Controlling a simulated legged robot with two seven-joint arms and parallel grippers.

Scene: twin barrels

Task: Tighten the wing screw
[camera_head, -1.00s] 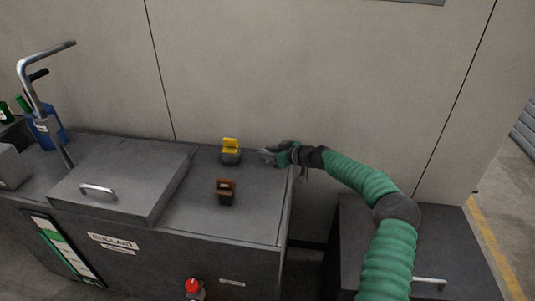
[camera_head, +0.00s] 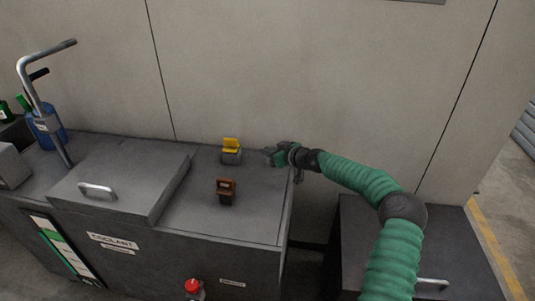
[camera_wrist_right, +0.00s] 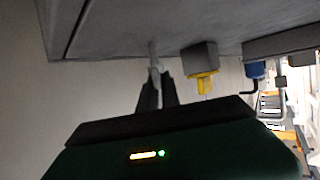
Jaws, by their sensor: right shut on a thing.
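My right gripper (camera_head: 268,153) is at the back right corner of the dark grey coolant cabinet top (camera_head: 255,205), to the right of a yellow-topped block. In the right wrist view its fingers (camera_wrist_right: 155,74) are shut on a small grey upright piece, which looks like the wing screw (camera_wrist_right: 152,49). The fingers cover most of the screw's head, and its wings are not clear. In the head view the gripper hides the screw. My left gripper is not in view.
The yellow-topped block (camera_head: 231,151) stands close left of the gripper, and a brown-topped block (camera_head: 226,191) nearer the front. A raised lid with a handle (camera_head: 97,191) and a bent metal pipe (camera_head: 45,105) are further left. The wall is close behind.

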